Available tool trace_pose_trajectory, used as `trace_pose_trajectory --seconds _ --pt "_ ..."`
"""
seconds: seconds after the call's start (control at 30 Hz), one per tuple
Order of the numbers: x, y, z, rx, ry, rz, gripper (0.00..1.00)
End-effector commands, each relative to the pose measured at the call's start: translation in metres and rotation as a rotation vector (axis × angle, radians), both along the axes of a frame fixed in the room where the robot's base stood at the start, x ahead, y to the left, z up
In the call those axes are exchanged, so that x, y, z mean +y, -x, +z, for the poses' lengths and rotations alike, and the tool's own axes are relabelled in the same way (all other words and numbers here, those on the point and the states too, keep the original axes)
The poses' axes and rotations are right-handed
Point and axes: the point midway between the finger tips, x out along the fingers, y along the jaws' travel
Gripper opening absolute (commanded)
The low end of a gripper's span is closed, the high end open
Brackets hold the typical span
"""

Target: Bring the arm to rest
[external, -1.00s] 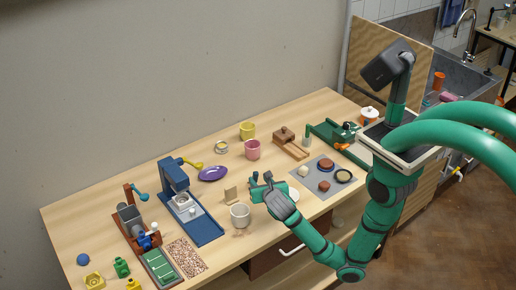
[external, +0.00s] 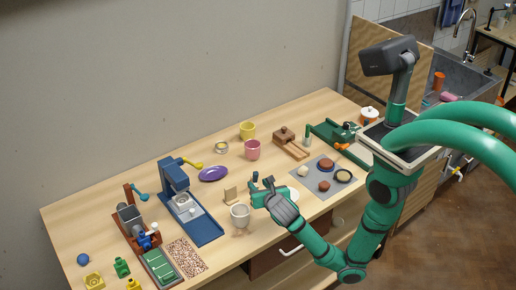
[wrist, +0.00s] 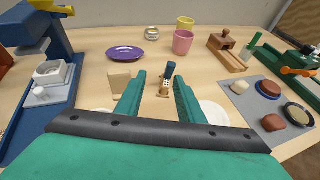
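My gripper (external: 262,186) is above the front middle of the wooden table (external: 110,216), with the green arm folded at the table's front edge. In the wrist view its two green fingers (wrist: 160,94) stand apart with table showing between them. A small blue-topped thing with a pale dotted body (wrist: 166,80) shows between and beyond the fingers. It does not appear to be gripped. A white cup (external: 240,217) stands just left of the gripper in the external view.
A blue press (external: 176,180) stands to the left and a purple plate (external: 213,174) behind. A pink cup (external: 252,150) and yellow cup (external: 247,129) are at the back. A grey mat (external: 312,188) with several small things lies to the right.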

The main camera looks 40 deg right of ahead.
Motion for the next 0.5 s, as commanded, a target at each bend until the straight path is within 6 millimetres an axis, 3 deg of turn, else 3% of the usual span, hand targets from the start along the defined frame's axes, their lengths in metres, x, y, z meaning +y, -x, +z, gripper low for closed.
trace_pose_trajectory --seconds 0.17,0.27,0.37,0.5 --pt "0.081 0.017 -0.001 -0.064 -0.180 0.188 0.35" --pt "0.142 0.042 -0.001 -0.086 -0.344 0.324 0.35" --pt "0.198 0.076 -0.001 -0.078 -0.524 0.449 0.35" --pt "0.265 0.137 -0.002 -0.009 -0.804 0.595 0.35"
